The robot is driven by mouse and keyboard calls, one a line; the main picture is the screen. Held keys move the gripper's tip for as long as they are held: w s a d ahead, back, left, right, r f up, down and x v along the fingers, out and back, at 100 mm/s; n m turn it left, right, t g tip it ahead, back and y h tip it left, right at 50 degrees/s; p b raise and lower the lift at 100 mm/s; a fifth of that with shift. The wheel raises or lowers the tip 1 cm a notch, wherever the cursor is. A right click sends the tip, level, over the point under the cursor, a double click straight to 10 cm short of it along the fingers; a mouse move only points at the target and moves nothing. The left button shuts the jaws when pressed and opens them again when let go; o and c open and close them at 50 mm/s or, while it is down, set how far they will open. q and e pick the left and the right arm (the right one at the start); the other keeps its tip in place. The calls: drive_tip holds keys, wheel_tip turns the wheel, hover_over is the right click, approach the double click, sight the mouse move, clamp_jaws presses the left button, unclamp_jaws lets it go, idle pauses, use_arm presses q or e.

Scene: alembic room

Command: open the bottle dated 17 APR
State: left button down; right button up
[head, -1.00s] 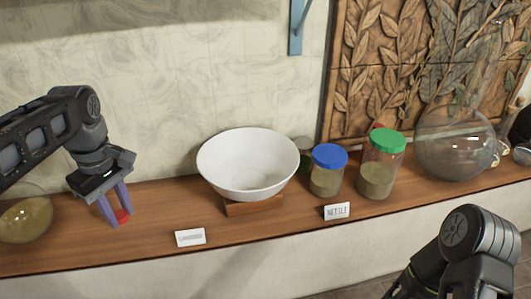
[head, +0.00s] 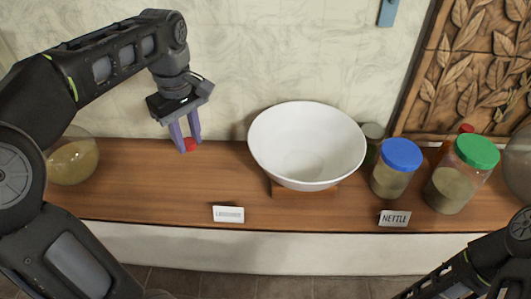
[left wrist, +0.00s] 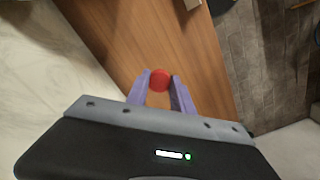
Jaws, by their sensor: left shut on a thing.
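My left gripper (head: 188,143) is shut on a small round red thing (head: 190,145), which looks like a cap. It holds this left of the white bowl, in front of the shelf's back edge in the picture. In the left wrist view the red thing (left wrist: 160,80) sits between the two purple fingertips, with no bottle visible below it. I cannot read a 17 APR date on anything, so I cannot tell which vessel is that bottle. My right arm shows at the lower right; its gripper is not in view.
The wooden shelf (head: 150,205) bears a round glass flask (head: 72,162), a white bowl (head: 305,150), a blue-lidded jar (head: 392,172) and a green-lidded jar (head: 460,175). A NETTLE card (head: 394,218) and an unreadable card (head: 228,214) stand at the front.

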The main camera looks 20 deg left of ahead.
use_arm(q)
drive_tip(key=b, duration=0.5)
hover_over(198, 176)
wheel_tip(198, 176, down, 5)
drive_tip(key=shift+f, duration=0.6)
drive_tip(key=shift+f, duration=1.9)
drive_tip(key=shift+f+b, duration=0.2)
drive_tip(key=shift+b, duration=0.1)
drive_tip(key=c, duration=1.1)
unclamp_jaws()
